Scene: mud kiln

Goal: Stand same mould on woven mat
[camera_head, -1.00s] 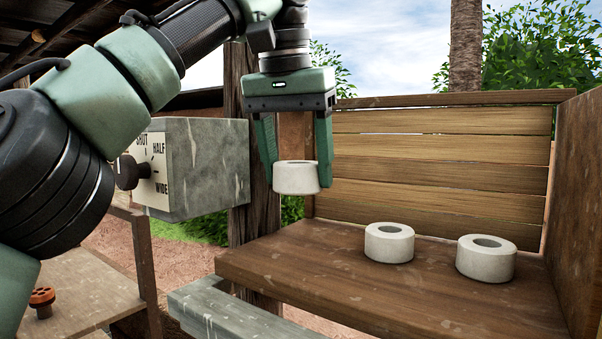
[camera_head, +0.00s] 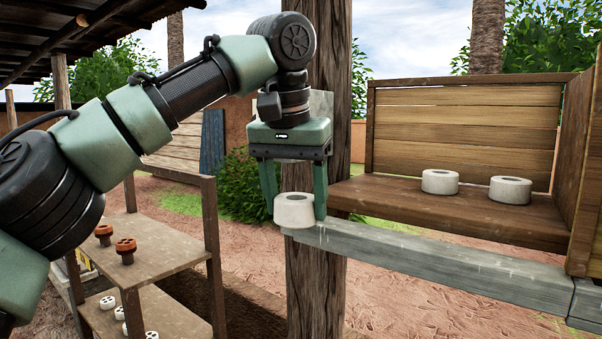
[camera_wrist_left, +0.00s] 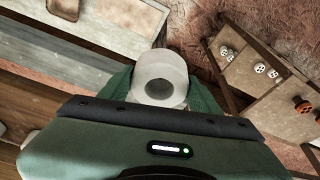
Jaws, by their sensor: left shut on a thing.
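My left gripper (camera_head: 294,205) is shut on a white, round mould (camera_head: 294,212) with a hole in its top. It holds the mould upright in the air, in front of a wooden post in the head view. In the left wrist view the held mould (camera_wrist_left: 160,79) sits between the fingers, its hole facing the camera. Two similar white moulds (camera_head: 440,182) (camera_head: 511,190) stand apart on the brown wooden shelf (camera_head: 390,205) at the right. I cannot make out a woven mat in these views. My right gripper is not in view.
A grey beam (camera_head: 430,247) runs along the front of the shelf. The thick post (camera_head: 318,285) stands close behind the gripper. At the left, a two-level wooden rack (camera_head: 165,250) holds orange pieces (camera_head: 125,250) above and small white pieces (camera_head: 108,302) below.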

